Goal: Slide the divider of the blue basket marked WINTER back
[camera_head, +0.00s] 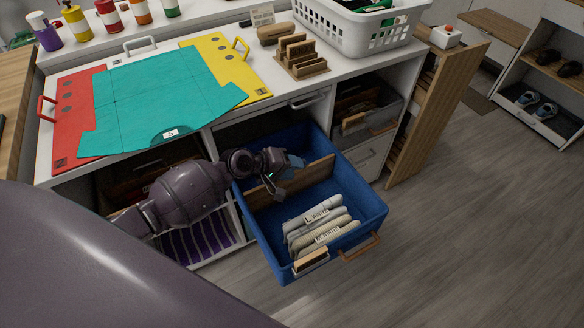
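The blue basket (372,205) is pulled out of the cubby below the counter, with a wooden handle (361,247) on its front. A wooden divider (318,172) stands across it, toward the back. In front of the divider lie pale folded items (312,226) with white labels; their lettering is too small to read surely. My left gripper (284,176) is over the basket at the divider, near the middle of its top edge. The wrist hides part of the divider, and I cannot tell whether the fingers touch or grip it. My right gripper is out of view.
The counter above holds a teal folding board (160,95) with red and yellow panels, a wooden slotted rack (300,58) and a white basket (362,35). The floor (480,225) at right is clear.

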